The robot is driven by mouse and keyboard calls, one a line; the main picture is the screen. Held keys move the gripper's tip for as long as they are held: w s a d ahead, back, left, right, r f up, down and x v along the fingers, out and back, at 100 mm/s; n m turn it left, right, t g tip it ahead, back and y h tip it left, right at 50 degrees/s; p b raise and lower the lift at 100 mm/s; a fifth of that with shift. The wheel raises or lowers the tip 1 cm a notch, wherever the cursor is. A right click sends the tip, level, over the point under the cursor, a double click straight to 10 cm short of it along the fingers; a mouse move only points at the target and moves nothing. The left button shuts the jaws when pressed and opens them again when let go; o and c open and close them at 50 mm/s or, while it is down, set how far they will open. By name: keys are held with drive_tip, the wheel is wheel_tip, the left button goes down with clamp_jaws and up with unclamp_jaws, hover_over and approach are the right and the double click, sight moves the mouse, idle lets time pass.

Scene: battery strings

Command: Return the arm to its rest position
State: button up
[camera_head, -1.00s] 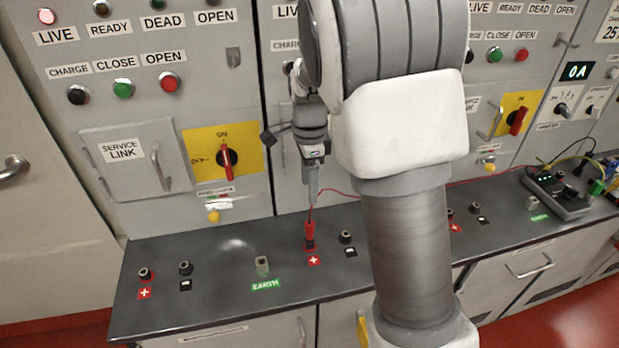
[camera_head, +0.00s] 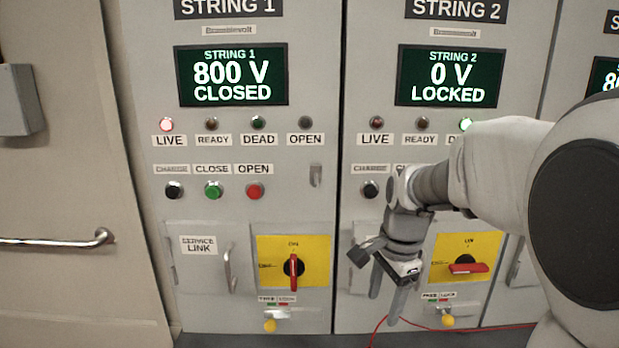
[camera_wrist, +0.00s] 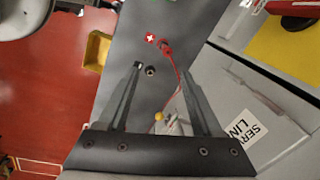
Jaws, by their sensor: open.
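My gripper (camera_head: 386,300) is in front of the lower part of the String 2 cabinet, fingers pointing down. In the wrist view my gripper (camera_wrist: 160,72) has its two fingers apart, with nothing held between them. My arm reaches in from the right and covers part of the String 2 panel. Below the gripper, a red plug (camera_wrist: 166,48) with a red lead is at a socket by a red plus label on the dark bench. The plug stands clear of the fingers.
The String 1 display (camera_head: 232,77) reads 800 V CLOSED; the String 2 display (camera_head: 450,77) reads 0 V LOCKED. A red switch handle (camera_head: 468,266) lies level on String 2. A red lead (camera_head: 378,328) runs below the gripper. A door handle (camera_head: 60,240) is at left.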

drive_tip(key=s+r+n+t, duration=0.2)
drive_tip(key=s+r+n, duration=0.1)
drive_tip(key=s+n, duration=0.4)
drive_tip(key=s+r+n+t, duration=0.2)
drive_tip(key=s+n, duration=0.4)
drive_tip(key=s, duration=0.5)
drive_tip(key=shift+s+r+n+h, duration=0.15)
drive_tip(key=shift+r+n+h, duration=0.15)
drive_tip(key=shift+r+n, duration=0.15)
drive_tip(key=shift+r, duration=0.1)
